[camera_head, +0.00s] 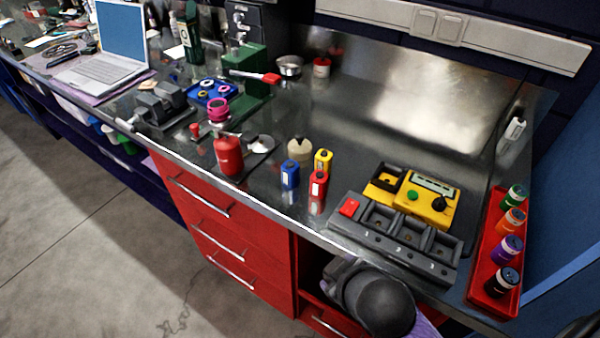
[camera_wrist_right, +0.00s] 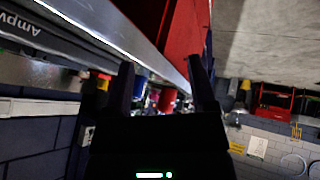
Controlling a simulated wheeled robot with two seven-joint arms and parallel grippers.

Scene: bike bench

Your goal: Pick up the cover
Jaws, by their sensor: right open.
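No part is clearly marked as the cover. A likely one is the yellow-and-black piece (camera_head: 384,184), which lies beside a yellow device (camera_head: 428,199) with a green button and a black knob. Both are behind a grey holder (camera_head: 393,243) with numbered slots and a red block at its left end. My right gripper (camera_wrist_right: 161,64) is open in the right wrist view, with nothing visible between its fingers. In the head view my right arm shows at the bench's front edge, below the holder, and its fingers are hidden. My left gripper is out of view.
A red tray (camera_head: 490,286) with several coloured bottles stands at the right. Blue (camera_head: 290,175), yellow (camera_head: 323,160) and red (camera_head: 318,184) batteries stand left of the holder. A red canister (camera_head: 229,155) and a laptop (camera_head: 105,55) are further left.

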